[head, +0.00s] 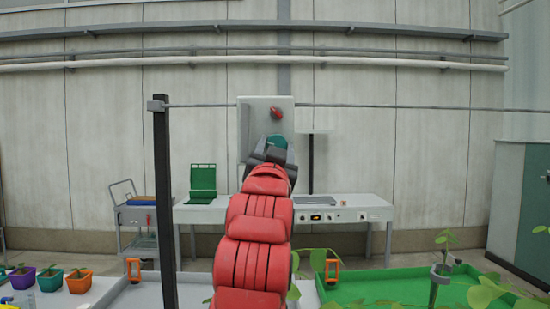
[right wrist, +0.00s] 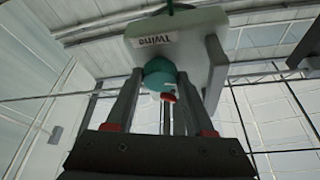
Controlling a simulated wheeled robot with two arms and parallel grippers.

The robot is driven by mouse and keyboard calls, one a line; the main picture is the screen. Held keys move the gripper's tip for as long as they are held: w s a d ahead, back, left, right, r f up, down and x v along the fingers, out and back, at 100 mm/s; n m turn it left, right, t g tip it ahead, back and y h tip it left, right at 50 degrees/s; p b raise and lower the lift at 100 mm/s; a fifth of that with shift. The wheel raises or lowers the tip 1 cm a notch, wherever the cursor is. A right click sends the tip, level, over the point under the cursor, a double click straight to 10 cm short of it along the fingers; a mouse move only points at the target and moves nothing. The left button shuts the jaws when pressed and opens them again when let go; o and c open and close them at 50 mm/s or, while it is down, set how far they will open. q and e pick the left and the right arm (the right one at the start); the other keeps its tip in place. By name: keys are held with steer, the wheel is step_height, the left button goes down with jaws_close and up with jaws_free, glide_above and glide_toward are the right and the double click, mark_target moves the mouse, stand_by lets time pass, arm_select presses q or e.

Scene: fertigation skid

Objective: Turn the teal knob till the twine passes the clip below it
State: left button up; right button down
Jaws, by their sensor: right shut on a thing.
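The teal knob (head: 277,141) is on the front of a light grey box (head: 258,118) behind the bench. A small red part (head: 276,112) shows above it on the box in the head view. My right gripper (head: 270,155) is at the knob, partly covering it. In the right wrist view the teal knob (right wrist: 160,75) lies between the two fingers of my right gripper (right wrist: 168,90), which is shut on it. A label reading "Twine" (right wrist: 187,38) is on the box there. I cannot make out the twine or the clip for certain. My left gripper is out of view.
A dark post (head: 164,200) stands left of my arm, with a thin horizontal line running from its top. A white bench (head: 350,205) holds a green case (head: 203,182). Green (head: 400,290) and grey trays with plants lie in front. A cart (head: 135,220) stands left.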

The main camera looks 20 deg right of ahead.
steer(key=shift+d+n+t+y+b, duration=0.2)
steer(key=shift+n+y, duration=1.05)
steer(key=shift+n, duration=1.2)
steer(key=shift+a+n+t+y+b, duration=0.15)
steer(key=shift+n+y+b, duration=0.15)
steer(key=shift+n+y, duration=1.6)
steer(key=shift+d+n+t+y+b, duration=0.2)
steer(key=shift+n+y, duration=0.45)
steer(key=shift+n, duration=2.7)
steer(key=shift+c, duration=1.4)
jaws_free()
